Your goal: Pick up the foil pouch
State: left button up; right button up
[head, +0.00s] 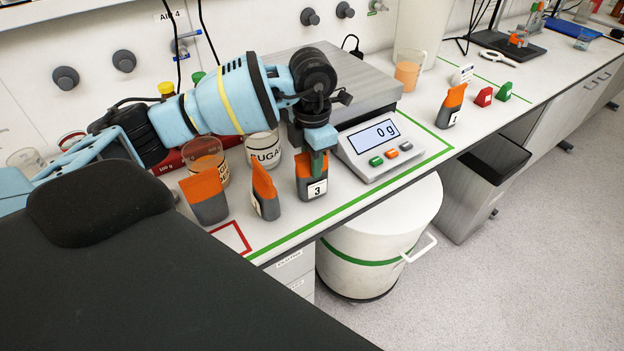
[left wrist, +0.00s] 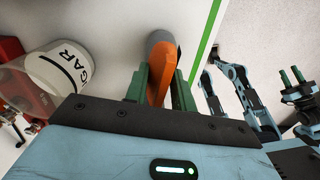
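Several orange-and-grey foil pouches stand on the bench. The one labelled 3 (head: 312,189) is upright in front of the scale, below my left gripper (head: 318,160). In the left wrist view the fingers of my left gripper (left wrist: 160,90) are apart, on either side of the orange top of this pouch (left wrist: 161,58). A firm grip does not show, and the pouch's base seems to rest on the bench.
Other pouches stand to the left (head: 204,196), close by (head: 264,192), and beyond the scale (head: 451,105). The scale (head: 378,148) reads 0 g. A sugar beaker (head: 264,151) is just behind. A white bin (head: 375,240) stands below the bench edge.

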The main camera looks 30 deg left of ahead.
pick_arm(q)
grip_shut()
jog(key=shift+r, duration=0.15)
notch_tip(320, 180, up, 3)
jog(key=shift+r, duration=0.15)
jog(key=s+d+r, duration=0.1)
jog(key=s+d, duration=0.9)
jog(key=s, duration=0.2)
jog(key=shift+d+r, duration=0.25)
